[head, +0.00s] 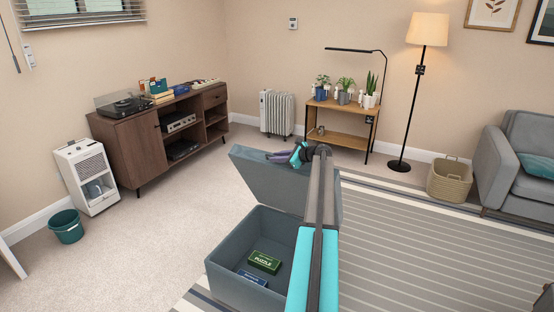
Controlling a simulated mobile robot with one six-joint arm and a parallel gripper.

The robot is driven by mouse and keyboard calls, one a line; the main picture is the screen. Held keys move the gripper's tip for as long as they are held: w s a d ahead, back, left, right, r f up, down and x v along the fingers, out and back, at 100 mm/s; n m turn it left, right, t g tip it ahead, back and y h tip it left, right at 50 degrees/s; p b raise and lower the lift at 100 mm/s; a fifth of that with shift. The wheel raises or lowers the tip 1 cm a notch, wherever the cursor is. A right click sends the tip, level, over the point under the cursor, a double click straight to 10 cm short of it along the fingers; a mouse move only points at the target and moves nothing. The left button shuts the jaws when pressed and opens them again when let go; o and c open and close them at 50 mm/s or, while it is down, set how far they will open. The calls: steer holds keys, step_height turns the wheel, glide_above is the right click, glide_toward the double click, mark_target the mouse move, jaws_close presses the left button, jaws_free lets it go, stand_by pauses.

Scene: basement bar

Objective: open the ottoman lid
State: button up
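The grey ottoman (226,285) stands in the lower middle of the head view. Its lid (262,180) is raised at the far side, leaning steeply back, and the inside of the box shows. A green puzzle box (264,262) and a blue box (253,278) lie on the ottoman's floor. My arm reaches over the right part of the ottoman and hides some of it and of the lid. My gripper (281,156) is at the lid's upper edge. The view is too small to tell whether it touches the lid or whether its fingers are open or shut.
A striped rug (425,235) lies to the right, with a woven basket (450,180) and a grey sofa (520,165) beyond. A wooden cabinet (140,150), a dehumidifier (88,175) and a teal bin (66,226) stand left. Carpet between is clear.

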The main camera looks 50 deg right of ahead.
steer(key=shift+s, duration=0.1)
steer(key=b+v, duration=0.2)
steer(key=v, duration=1.1)
steer(key=shift+s+r, duration=0.15)
steer(key=shift+s, duration=0.15)
